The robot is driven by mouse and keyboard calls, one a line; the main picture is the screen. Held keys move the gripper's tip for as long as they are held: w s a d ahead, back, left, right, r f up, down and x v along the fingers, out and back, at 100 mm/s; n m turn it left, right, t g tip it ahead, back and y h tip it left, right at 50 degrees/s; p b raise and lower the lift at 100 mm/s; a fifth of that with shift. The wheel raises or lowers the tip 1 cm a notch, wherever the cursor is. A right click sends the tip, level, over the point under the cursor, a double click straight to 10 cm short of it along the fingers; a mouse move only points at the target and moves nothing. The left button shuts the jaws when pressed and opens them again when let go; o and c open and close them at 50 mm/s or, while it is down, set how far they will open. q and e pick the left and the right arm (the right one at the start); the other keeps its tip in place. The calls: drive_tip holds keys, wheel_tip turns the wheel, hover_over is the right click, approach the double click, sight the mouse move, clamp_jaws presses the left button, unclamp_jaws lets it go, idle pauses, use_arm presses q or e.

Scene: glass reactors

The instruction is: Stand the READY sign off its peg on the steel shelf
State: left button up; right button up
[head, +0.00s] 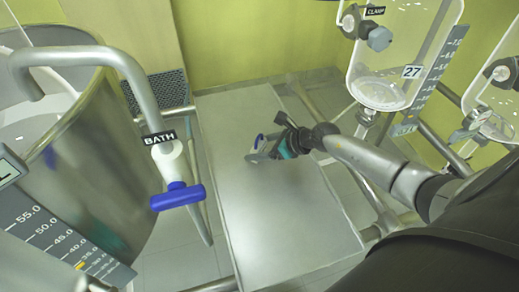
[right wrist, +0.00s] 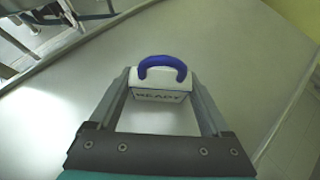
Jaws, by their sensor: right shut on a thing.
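The READY sign (right wrist: 160,88) is a white block with dark lettering and a blue loop handle on top. My right gripper (right wrist: 160,90) is shut on the sign, one finger at each side. In the head view my right gripper (head: 262,149) is over the middle of the steel shelf (head: 270,225), and the blue loop of the sign (head: 257,141) shows at its fingertips. The grey shelf also fills most of the right wrist view (right wrist: 50,110). I cannot tell whether the sign touches the shelf. The peg is not seen. My left gripper is not in view.
A steel vessel (head: 95,165) and a pipe labelled BATH with a blue-handled valve (head: 178,196) stand left of the shelf. Glass vessels (head: 385,85) with clamps and a plate marked 27 hang at the right. The shelf surface around the sign is clear.

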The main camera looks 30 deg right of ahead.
drive_tip(key=o, duration=1.2)
drive_tip(key=shift+f, duration=0.1)
drive_tip(key=shift+r, duration=0.25)
drive_tip(key=p+v, duration=0.2)
drive_tip(key=v, duration=0.8)
drive_tip(key=shift+s+d+f+p, duration=0.1)
drive_tip(key=shift+p, duration=0.2)
drive_tip(key=shift+v, duration=0.9)
